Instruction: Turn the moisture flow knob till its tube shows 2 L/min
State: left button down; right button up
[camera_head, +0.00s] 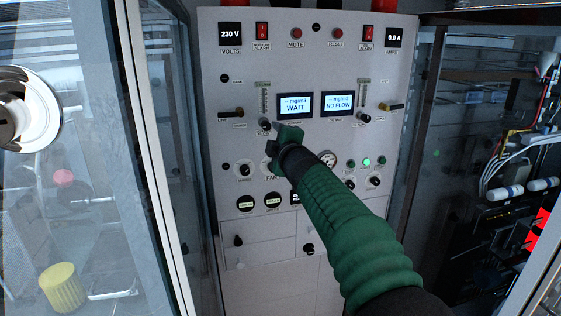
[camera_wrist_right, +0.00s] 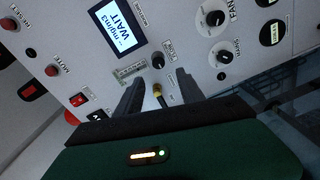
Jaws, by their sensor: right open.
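The left flow tube (camera_head: 264,97) is a clear upright scale on the panel, left of the WAIT screen; its reading is too small to make out. Its small black flow knob (camera_head: 265,124) sits just below it. In the right wrist view the knob (camera_wrist_right: 158,62) lies just beyond the fingertips, roughly centred between them, and the tube (camera_wrist_right: 130,70) is beside it. My right gripper (camera_head: 277,133) is open in front of the panel, just below and right of the knob. The wrist view shows its two dark fingers (camera_wrist_right: 160,82) apart, with nothing gripped. My left gripper is not in view.
A brass-tipped lever (camera_head: 231,113) sits left of the knob. The WAIT screen (camera_head: 295,105) is to the right, with a second tube (camera_head: 364,92) and knob (camera_head: 364,117) beyond the NO FLOW screen. Fan knobs lie below. A glass door frame (camera_head: 160,160) stands at left.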

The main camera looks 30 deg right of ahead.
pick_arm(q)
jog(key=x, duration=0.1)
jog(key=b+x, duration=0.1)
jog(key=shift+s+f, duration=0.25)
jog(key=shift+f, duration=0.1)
pick_arm(e)
jog(key=v, duration=0.6)
jog(key=shift+s+f, duration=0.1)
